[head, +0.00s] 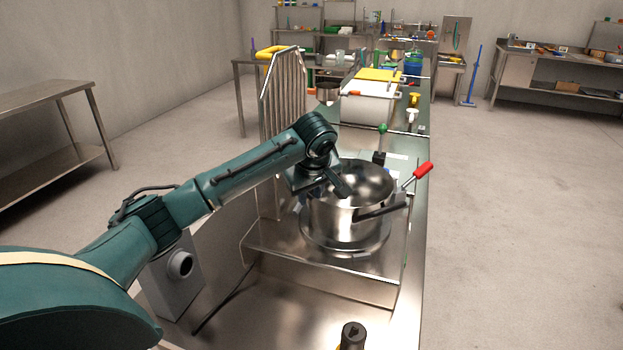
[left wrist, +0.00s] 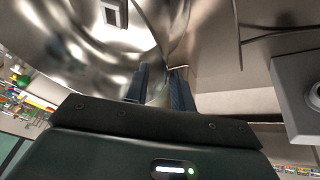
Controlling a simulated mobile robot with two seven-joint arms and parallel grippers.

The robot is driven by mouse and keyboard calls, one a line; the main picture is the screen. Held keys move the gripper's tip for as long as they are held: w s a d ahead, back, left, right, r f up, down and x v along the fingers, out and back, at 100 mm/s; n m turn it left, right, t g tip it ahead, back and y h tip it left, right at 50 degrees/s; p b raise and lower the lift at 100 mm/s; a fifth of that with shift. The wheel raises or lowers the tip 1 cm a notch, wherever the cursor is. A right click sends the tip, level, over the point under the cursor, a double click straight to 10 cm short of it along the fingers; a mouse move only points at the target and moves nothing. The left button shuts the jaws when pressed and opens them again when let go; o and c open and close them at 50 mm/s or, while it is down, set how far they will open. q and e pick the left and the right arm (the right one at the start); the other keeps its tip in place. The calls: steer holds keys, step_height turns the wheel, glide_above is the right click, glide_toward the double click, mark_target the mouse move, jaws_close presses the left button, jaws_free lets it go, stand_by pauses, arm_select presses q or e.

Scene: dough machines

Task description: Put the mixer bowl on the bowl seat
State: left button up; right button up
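The mixer bowl (head: 335,221) is a shiny steel pot with a dark handle (head: 381,211) at its front right. It stands upright over the round steel bowl seat (head: 345,247) on the machine deck; I cannot tell whether it is fully down in it. My left gripper (head: 338,186) is at the left part of the bowl's rim. In the left wrist view, the fingers of my left gripper (left wrist: 160,88) are apart, with the bowl's steel wall (left wrist: 75,60) running in between them; a gap shows beside the wall. My right gripper is not in view.
A red-handled lever (head: 418,173) rises right of the bowl and a green-knobbed lever (head: 383,130) behind it. A steel bar guard (head: 284,95) stands raised at the back left. A grey box (head: 175,270) is at the front left. The floor to the right is clear.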

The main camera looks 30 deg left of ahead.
arm_select(q)
steer(key=v, duration=0.9)
steer(key=shift+r+b, duration=0.2)
steer(key=shift+b, duration=0.25)
